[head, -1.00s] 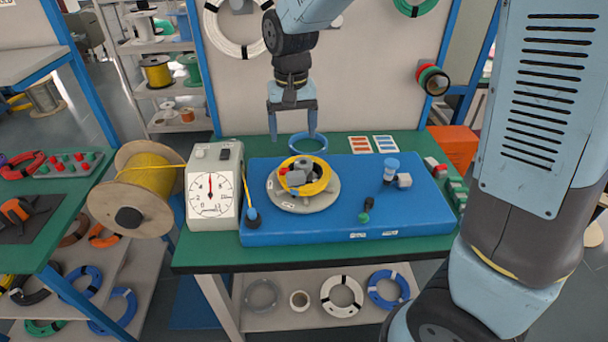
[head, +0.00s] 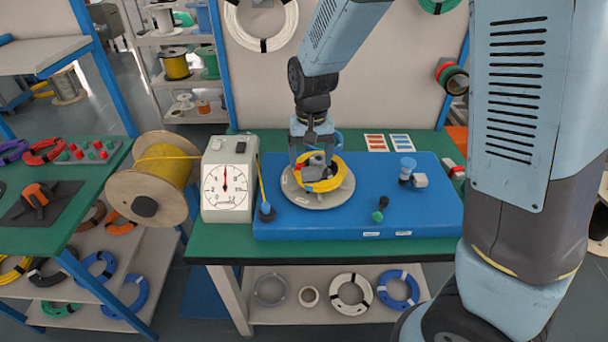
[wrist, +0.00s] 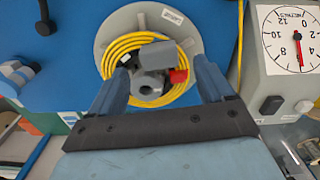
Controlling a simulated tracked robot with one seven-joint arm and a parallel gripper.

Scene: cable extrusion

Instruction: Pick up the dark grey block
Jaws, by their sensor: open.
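The dark grey block (wrist: 158,54) lies inside the yellow cable coil (wrist: 122,47), against the lighter grey hub (wrist: 148,86) of the round grey turntable (wrist: 103,38). A small red piece (wrist: 179,76) is beside it. My gripper (head: 313,164) is over the coil in the head view, pointing down. In the wrist view its two fingers are apart, and the block shows between and just beyond the fingertips (wrist: 161,64). Nothing is held. In the head view the fingers partly hide the block, and contact cannot be told.
The turntable stands on a blue board (head: 385,215) on the green bench. A dial gauge (head: 227,185) and a yellow cable spool (head: 150,180) are left.

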